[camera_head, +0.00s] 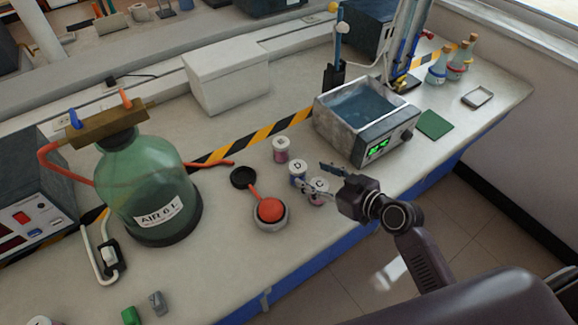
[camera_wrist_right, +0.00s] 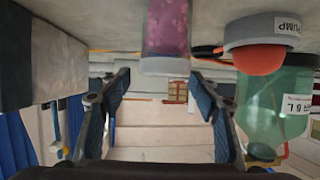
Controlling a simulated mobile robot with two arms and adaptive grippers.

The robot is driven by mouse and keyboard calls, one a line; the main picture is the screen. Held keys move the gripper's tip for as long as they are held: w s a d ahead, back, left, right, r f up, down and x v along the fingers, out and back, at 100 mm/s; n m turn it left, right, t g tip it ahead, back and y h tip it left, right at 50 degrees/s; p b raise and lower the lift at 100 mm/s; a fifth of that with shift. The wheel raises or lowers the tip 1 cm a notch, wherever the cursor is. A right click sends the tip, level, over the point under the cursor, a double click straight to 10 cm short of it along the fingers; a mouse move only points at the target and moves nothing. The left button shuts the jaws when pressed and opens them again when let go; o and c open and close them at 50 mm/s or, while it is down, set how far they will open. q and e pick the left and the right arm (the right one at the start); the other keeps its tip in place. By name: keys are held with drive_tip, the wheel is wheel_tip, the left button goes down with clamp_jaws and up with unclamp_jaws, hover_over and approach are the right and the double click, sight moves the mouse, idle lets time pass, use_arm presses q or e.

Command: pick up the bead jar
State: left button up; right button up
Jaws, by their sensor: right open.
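Three small jars with pale lids stand in a slanting row on the bench: a pink one (camera_head: 281,151) at the back, a blue one (camera_head: 298,172) in the middle and a pinkish one (camera_head: 318,192) nearest my right gripper (camera_head: 311,177). I cannot tell from the labels which is the bead jar. In the right wrist view, which is upside down, a jar with pink-purple contents (camera_wrist_right: 167,28) is ahead between the open fingers (camera_wrist_right: 160,88), apart from both. My left gripper is not in view.
A red-orange pump bulb (camera_head: 270,210) in a grey cup lies left of the jars. A green air bottle (camera_head: 148,190) stands further left. A water bath (camera_head: 362,115) stands to the right, behind the gripper. A white box (camera_head: 226,78) stands at the back.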

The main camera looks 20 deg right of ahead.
sight(304, 173)
drive_tip(key=shift+w+a, duration=0.2)
drive_tip(key=shift+w, duration=0.1)
drive_tip(key=shift+w+a+f, duration=0.1)
drive_tip(key=shift+w+f, duration=0.05)
drive_tip(key=shift+w, duration=0.1)
drive_tip(key=shift+w+a+f+p, duration=0.3)
drive_tip(key=shift+w+p, duration=0.1)
drive_tip(key=shift+p, duration=0.05)
drive_tip(key=p+x, duration=0.1)
drive_tip(key=x, duration=0.2)
drive_tip(key=shift+w+a+f, duration=0.15)
drive_tip(key=shift+a+f, duration=0.05)
drive_tip(key=shift+a, duration=0.05)
drive_tip(key=shift+w+a+f, duration=0.2)
drive_tip(key=shift+w+f, duration=0.05)
drive_tip(key=shift+w, duration=0.15)
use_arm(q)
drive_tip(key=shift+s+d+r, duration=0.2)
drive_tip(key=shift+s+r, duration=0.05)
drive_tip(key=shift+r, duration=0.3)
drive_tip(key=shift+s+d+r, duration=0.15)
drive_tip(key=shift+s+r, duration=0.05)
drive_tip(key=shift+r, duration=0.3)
use_arm(e)
drive_tip(key=shift+c, duration=0.3)
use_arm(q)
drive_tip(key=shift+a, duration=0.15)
use_arm(e)
drive_tip(key=c, duration=1.3)
